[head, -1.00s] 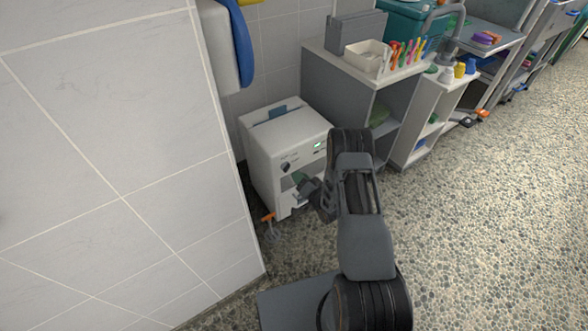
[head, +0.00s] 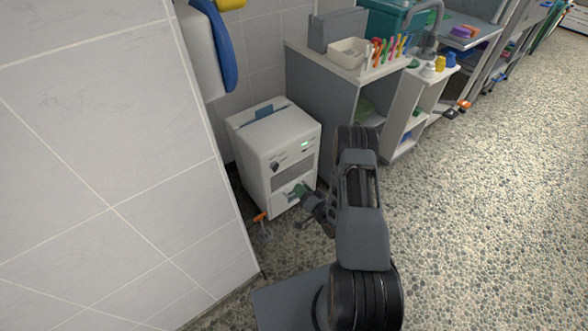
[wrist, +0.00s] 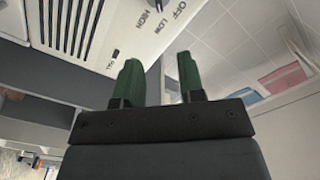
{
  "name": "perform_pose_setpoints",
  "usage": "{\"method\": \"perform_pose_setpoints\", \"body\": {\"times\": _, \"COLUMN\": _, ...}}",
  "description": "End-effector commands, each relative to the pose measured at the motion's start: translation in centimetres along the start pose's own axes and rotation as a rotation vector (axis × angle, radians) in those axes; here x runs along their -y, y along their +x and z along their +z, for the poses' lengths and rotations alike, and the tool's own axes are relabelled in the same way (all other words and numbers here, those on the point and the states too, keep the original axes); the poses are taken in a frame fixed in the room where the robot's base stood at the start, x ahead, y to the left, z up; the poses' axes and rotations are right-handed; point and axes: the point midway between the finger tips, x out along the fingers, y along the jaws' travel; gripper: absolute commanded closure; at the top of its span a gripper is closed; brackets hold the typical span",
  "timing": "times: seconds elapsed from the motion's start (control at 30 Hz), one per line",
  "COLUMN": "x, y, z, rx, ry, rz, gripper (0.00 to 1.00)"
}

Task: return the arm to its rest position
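My gripper (head: 300,190) is in front of the lower front of a white box-shaped appliance (head: 270,143), at the end of my bent dark arm. In the wrist view its two green fingers (wrist: 160,80) stand apart with nothing between them. The wrist view shows the appliance's face (wrist: 125,25) close by, with a dark grille and a dial marked OFF, LOW and HIGH. I cannot tell from the head view whether the fingers touch the appliance.
A grey shelf unit (head: 318,90) with a white bin (head: 347,54) and colored pegs stands right of the appliance. A small orange-handled thing (head: 260,217) is low at its left. A tiled wall (head: 90,150) rises at left. The pebbled floor (head: 480,210) at right is clear.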

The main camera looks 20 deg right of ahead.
Motion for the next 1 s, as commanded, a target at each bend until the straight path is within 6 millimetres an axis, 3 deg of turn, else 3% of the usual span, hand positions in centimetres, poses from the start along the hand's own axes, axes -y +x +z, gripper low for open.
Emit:
{"method": "perform_pose_setpoints", "body": {"times": 0.3, "x": -0.6, "y": 0.0, "z": 0.8, "rx": 0.043, "ry": -0.038, "rz": 0.034, "gripper": 0.64}}
{"method": "perform_pose_setpoints", "body": {"times": 0.43, "x": -3.2, "y": -0.8, "z": 3.4, "rx": 0.196, "ry": -0.1, "rz": 0.181, "gripper": 0.64}}
{"method": "perform_pose_setpoints", "body": {"times": 0.5, "x": -5.1, "y": -2.3, "z": 5.5, "rx": 0.328, "ry": -0.132, "rz": 0.303, "gripper": 0.64}}
{"method": "perform_pose_setpoints", "body": {"times": 0.6, "x": -6.8, "y": -4.3, "z": 6.1, "rx": 0.517, "ry": -0.196, "rz": 0.475, "gripper": 0.64}}
{"method": "perform_pose_setpoints", "body": {"times": 0.77, "x": -5.1, "y": -6.8, "z": 2.2, "rx": 0.791, "ry": -0.29, "rz": 0.698, "gripper": 0.64}}
{"method": "perform_pose_setpoints", "body": {"times": 0.87, "x": -1.7, "y": -8.3, "z": -1.8, "rx": 0.945, "ry": -0.325, "rz": 0.811, "gripper": 0.64}}
{"method": "perform_pose_setpoints", "body": {"times": 1.0, "x": 5.7, "y": -10.2, "z": -8.3, "rx": 1.126, "ry": -0.338, "rz": 0.926, "gripper": 0.64}}
